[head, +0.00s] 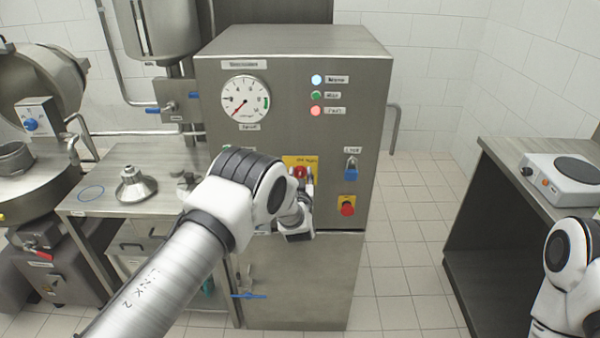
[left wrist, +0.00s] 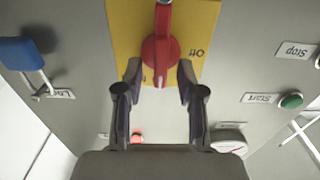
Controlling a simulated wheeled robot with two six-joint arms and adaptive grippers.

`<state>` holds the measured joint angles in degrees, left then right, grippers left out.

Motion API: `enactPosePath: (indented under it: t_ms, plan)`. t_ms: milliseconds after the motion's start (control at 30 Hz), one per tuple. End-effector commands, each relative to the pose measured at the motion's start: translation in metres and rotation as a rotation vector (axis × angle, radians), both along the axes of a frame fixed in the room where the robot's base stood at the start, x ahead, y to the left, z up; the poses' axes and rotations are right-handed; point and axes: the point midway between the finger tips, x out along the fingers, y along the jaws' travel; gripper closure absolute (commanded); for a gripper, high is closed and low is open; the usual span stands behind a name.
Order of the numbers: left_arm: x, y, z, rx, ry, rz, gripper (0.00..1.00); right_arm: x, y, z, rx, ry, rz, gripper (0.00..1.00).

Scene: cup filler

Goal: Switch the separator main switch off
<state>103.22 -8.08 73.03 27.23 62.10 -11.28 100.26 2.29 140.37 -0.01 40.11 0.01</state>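The separator main switch (head: 300,172) is a red rotary switch on a yellow plate (head: 288,160) on the front of the grey steel cabinet. In the left wrist view the red switch (left wrist: 161,52) has its handle lengthwise in the picture, with a white mark near its lower end. An "Off" label (left wrist: 196,53) is printed beside it on the plate. My left gripper (left wrist: 160,78) is open, one finger on each side of the switch's lower end; contact cannot be told. In the head view my left gripper (head: 303,180) partly hides the switch. My right gripper is out of view.
A blue padlock (head: 351,168) and a red knob on yellow (head: 348,205) are right of the switch. Above are a gauge (head: 245,99) and three lamps, the white (head: 316,79) and red (head: 315,111) looking lit. A green start button (left wrist: 291,101) is nearby.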

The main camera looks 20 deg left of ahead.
Motion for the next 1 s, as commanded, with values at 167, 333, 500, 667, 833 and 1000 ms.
enactPosePath:
  t_ms: [167,333,500,667,833,1000]
  plan:
    - [0.001,0.001,0.000,0.000,0.001,0.000,0.61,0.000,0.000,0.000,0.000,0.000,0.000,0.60]
    - [0.001,0.001,-0.001,0.000,0.001,0.000,1.00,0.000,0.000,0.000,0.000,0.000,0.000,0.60]
    - [0.001,0.001,-0.001,0.000,0.001,0.000,1.00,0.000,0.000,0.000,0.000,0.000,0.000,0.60]
    - [0.001,0.001,-0.001,-0.007,-0.001,0.000,1.00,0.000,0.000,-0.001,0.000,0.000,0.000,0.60]
    - [0.001,0.001,-0.003,-0.044,-0.010,0.000,1.00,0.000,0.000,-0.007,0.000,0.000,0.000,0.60]
    - [0.001,0.002,-0.004,-0.123,-0.034,0.001,1.00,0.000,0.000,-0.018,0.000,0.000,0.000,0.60]
